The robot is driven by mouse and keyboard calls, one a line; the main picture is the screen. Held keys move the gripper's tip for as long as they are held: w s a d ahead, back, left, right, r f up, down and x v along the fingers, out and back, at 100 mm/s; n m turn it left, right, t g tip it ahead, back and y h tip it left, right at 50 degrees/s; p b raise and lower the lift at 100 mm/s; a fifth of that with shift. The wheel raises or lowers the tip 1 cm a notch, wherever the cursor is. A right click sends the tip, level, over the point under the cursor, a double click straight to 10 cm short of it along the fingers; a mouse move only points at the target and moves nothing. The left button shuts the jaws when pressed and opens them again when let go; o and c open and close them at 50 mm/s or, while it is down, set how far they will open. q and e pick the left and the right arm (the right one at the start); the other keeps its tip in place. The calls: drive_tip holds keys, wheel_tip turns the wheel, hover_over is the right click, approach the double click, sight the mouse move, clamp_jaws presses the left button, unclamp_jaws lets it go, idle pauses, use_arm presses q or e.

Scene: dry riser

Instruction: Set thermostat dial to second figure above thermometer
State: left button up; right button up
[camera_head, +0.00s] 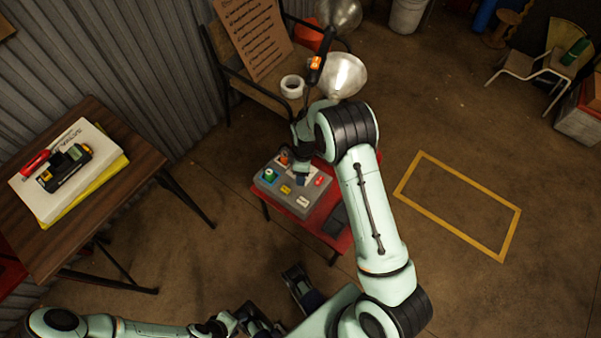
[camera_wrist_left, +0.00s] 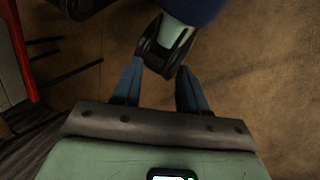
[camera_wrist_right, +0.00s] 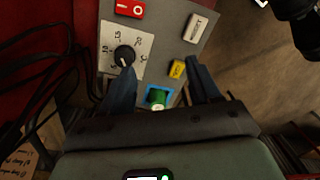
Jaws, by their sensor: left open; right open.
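The thermostat dial (camera_wrist_right: 124,56) is a black knob on a white scale plate with figures around it, in the right wrist view. Its exact setting is too small to read surely. It is on a grey control panel (camera_head: 272,193); in the head view my right gripper (camera_head: 300,174) covers the dial. My right gripper (camera_wrist_right: 159,76) is open above the panel, its left finger close beside the knob; I cannot tell whether they touch. My left gripper (camera_head: 262,322) is open and empty, low over the floor, also in the left wrist view (camera_wrist_left: 160,82).
A wooden table (camera_head: 130,165) stands left.

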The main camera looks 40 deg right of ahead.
drive_tip(key=w+d+r+n+b, duration=0.2)
drive_tip(key=w+d+r+n, duration=0.1)
drive_tip(key=w+d+r, duration=0.15)
drive_tip(key=shift+h, duration=0.3)
drive_tip(key=f, duration=0.4)
drive_tip(key=f+b, duration=0.1)
drive_tip(key=f, duration=0.3)
drive_tip(key=a+f+b, duration=0.1)
drive_tip(key=f, duration=0.3)
drive_tip(key=shift+w+f, duration=0.1)
drive_tip(key=shift+w, duration=0.1)
use_arm(q)
drive_tip(key=w+a+f+t, duration=0.1)
drive_tip(key=w+f, duration=0.3)
drive_tip(key=f, duration=0.2)
drive_tip(key=shift+w+a+t+y, duration=0.2)
drive_tip(key=shift+a+t+y, duration=0.1)
drive_tip(key=shift+a, duration=0.1)
use_arm(e)
drive_tip(key=c, duration=1)
